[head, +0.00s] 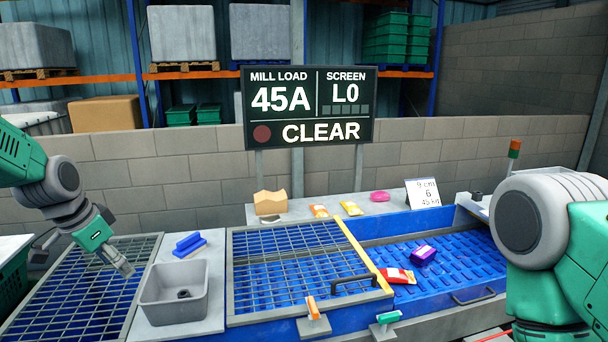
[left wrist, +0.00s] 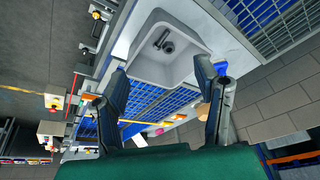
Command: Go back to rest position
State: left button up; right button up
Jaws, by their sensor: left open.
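My left gripper (head: 122,266) is at the left, tilted down above the left metal grate, a little left of the grey bin (head: 150,302). It is open and empty; in the left wrist view its two fingers (left wrist: 163,88) stand wide apart, with the bin (left wrist: 190,66) beyond them. A small dark object (head: 184,294) lies in the bin. On the right, part of my right arm shows, but its gripper is outside the head view.
A purple packet (head: 423,255) and a red-and-white packet (head: 398,276) lie on the blue slotted bed (head: 460,250). A hinged-looking grate (head: 290,255) with a yellow edge covers the middle. A blue brush-like block (head: 189,244) sits behind the bin. The sign (head: 310,107) reads CLEAR.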

pick_arm(q)
jog(key=s+d+f+n+g+b, duration=0.1)
jog(key=s+d+f+b, duration=0.3)
jog(key=f, duration=0.7)
jog(key=s+f+n+y+b, duration=0.1)
jog(key=s+f+b, duration=0.1)
jog(key=s+f, duration=0.6)
jog(key=s+d+f+n+g+b, duration=0.1)
jog(key=s+d+f+b, duration=0.2)
jog(key=f, duration=1)
jog(key=s+d+f+n+b, duration=0.1)
jog(key=s+f+b, duration=0.2)
jog(key=s+f, duration=0.3)
jog(key=s+d+f+n+g+b, duration=0.1)
jog(key=s+f+b, duration=0.2)
jog(key=s+f, duration=0.4)
jog(key=s, duration=0.7)
jog(key=shift+s+d+b, duration=0.2)
jog(key=shift+s+b, duration=0.05)
jog(key=shift+b, duration=0.05)
pick_arm(e)
notch_tip(320, 180, down, 16)
jog(key=shift+w, duration=0.35)
pick_arm(q)
jog(key=shift+w, duration=0.15)
